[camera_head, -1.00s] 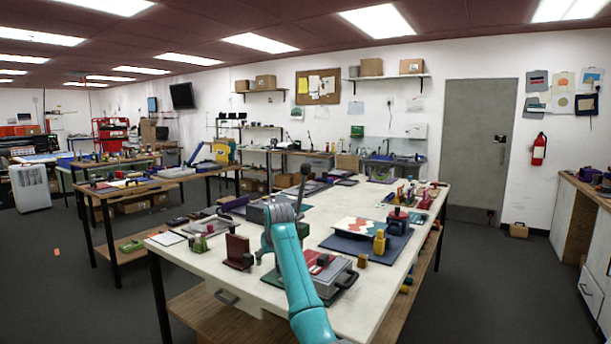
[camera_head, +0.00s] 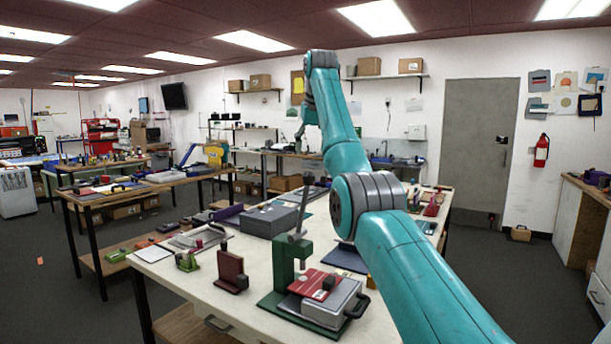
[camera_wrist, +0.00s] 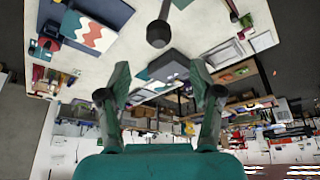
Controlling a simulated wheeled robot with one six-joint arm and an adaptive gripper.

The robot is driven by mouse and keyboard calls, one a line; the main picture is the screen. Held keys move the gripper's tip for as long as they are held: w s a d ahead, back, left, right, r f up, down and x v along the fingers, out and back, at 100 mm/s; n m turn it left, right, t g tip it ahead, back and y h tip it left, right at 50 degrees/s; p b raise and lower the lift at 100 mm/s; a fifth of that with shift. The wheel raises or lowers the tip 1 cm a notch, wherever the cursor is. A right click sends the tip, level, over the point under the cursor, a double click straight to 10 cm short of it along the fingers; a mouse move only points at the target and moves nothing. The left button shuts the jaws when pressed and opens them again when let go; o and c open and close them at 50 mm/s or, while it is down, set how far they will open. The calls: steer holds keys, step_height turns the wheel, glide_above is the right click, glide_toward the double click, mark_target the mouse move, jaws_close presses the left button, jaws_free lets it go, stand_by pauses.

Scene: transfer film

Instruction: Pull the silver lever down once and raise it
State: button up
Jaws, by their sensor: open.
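The silver lever (camera_head: 301,212) stands nearly upright from a green press (camera_head: 289,256) on the white-topped table, with a dark round knob (camera_head: 308,180) at its upper end. In the wrist view a dark knob (camera_wrist: 158,34) on a thin shaft shows beyond my fingertips, roughly centred between them and apart from both. My gripper (camera_wrist: 159,78) is open with nothing between its green fingers. In the head view my arm rises above the table; I cannot clearly make out the gripper there.
A grey case with a red plate (camera_head: 317,285) sits at the press's foot. A maroon block (camera_head: 230,270) stands to its left and a grey box (camera_head: 269,221) lies behind. My arm covers much of the table's right side.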

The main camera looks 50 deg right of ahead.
mark_target(309, 172)
steer(key=x, duration=1)
steer(key=shift+d+f, duration=0.15)
steer(key=shift+f, duration=0.15)
jaws_close()
